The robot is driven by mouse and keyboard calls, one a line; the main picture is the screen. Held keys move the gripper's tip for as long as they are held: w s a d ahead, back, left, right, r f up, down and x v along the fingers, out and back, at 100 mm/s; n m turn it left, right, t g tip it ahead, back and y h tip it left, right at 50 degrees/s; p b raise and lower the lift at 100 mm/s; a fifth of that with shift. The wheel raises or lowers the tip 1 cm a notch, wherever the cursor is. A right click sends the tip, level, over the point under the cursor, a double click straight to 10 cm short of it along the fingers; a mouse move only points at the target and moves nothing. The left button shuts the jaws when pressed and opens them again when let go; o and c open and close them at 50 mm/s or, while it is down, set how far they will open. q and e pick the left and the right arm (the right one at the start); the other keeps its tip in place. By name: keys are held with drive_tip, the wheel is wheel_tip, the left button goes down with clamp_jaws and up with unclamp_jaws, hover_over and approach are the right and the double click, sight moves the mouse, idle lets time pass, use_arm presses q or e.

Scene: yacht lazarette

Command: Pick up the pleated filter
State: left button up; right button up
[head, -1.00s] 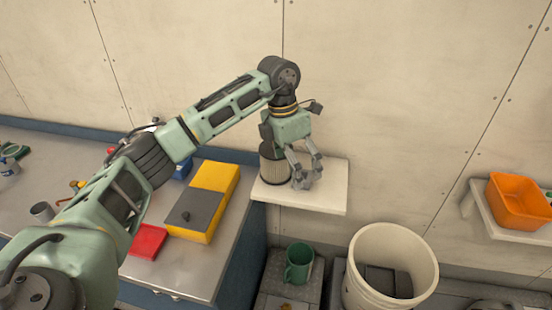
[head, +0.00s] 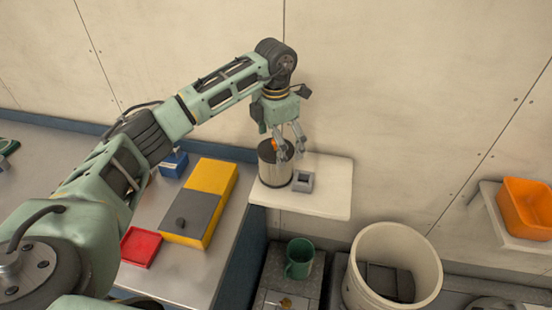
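The pleated filter (head: 275,176), a light ribbed cylinder with a dark top, stands upright on the white wall shelf (head: 331,192) near its left end. My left gripper (head: 288,148) is at the filter's upper right edge, fingers pointing down. Its fingers look apart, with nothing seen held between them. They overlap the filter's top in the picture; I cannot tell whether they touch it. My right gripper is not in view.
A small grey square holder (head: 303,181) stands just right of the filter. The shelf's right part is bare. Below are a green mug (head: 299,260) and a white bucket (head: 415,262). A yellow-and-grey box (head: 214,178) lies on the left counter.

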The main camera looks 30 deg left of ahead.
use_arm(q)
drive_tip(key=f+p, duration=0.1)
drive_tip(key=f, duration=0.2)
drive_tip(key=shift+w+a+f+p, duration=0.1)
drive_tip(key=shift+w+f+p, duration=0.1)
drive_tip(key=shift+f+p, duration=0.15)
drive_tip(key=shift+f, duration=0.25)
drive_tip(key=shift+c, duration=0.5)
drive_tip(key=c, duration=1.1)
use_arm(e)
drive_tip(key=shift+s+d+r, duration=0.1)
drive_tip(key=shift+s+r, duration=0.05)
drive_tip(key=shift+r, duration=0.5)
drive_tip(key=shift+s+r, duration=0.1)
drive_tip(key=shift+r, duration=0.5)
